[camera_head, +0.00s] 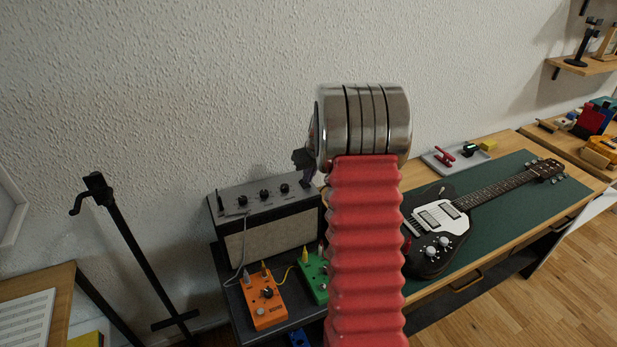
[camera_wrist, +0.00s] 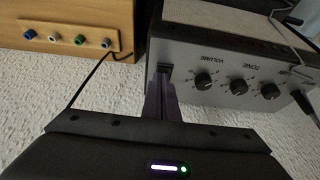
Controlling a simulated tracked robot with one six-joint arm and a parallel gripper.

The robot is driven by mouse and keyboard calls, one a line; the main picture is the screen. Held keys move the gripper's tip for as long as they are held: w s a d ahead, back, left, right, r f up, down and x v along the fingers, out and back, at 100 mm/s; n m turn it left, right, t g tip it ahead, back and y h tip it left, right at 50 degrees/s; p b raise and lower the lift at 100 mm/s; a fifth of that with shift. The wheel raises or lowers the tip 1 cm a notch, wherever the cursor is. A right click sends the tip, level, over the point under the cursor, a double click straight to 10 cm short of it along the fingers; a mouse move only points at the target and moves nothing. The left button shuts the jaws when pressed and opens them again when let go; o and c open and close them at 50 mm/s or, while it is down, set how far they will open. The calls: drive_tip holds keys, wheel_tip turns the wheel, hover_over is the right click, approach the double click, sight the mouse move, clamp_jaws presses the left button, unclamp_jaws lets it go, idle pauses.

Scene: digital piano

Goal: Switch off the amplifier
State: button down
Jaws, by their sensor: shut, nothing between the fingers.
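The amplifier (camera_head: 268,240) stands against the wall in the head view, a grey box with a beige grille and several black knobs on its top panel. In the wrist view the amplifier (camera_wrist: 225,62) is upside down at the upper right, with knobs marked VOLUME and TONE. My gripper (camera_head: 305,165) is shut and empty, just above the right end of the panel in the head view. In the wrist view the gripper (camera_wrist: 164,72) overlaps the panel's left edge, beside the volume knob. I cannot make out a power switch or tell whether the fingertips touch the panel.
An orange pedal (camera_head: 264,302) and a green pedal (camera_head: 313,276) lie in front of the amplifier, with cables. An electric guitar (camera_head: 440,235) lies on a green mat at right. A black stand (camera_head: 140,255) is at left. A wooden panel (camera_wrist: 70,20) with coloured sockets shows in the wrist view.

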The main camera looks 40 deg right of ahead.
sight(308, 185)
drive_tip(key=shift+r, duration=0.65)
wheel_tip(308, 185, up, 2)
drive_tip(key=shift+r, duration=0.2)
drive_tip(key=s+a+r, duration=0.1)
drive_tip(key=s+r, duration=0.6)
drive_tip(key=shift+a, duration=0.4)
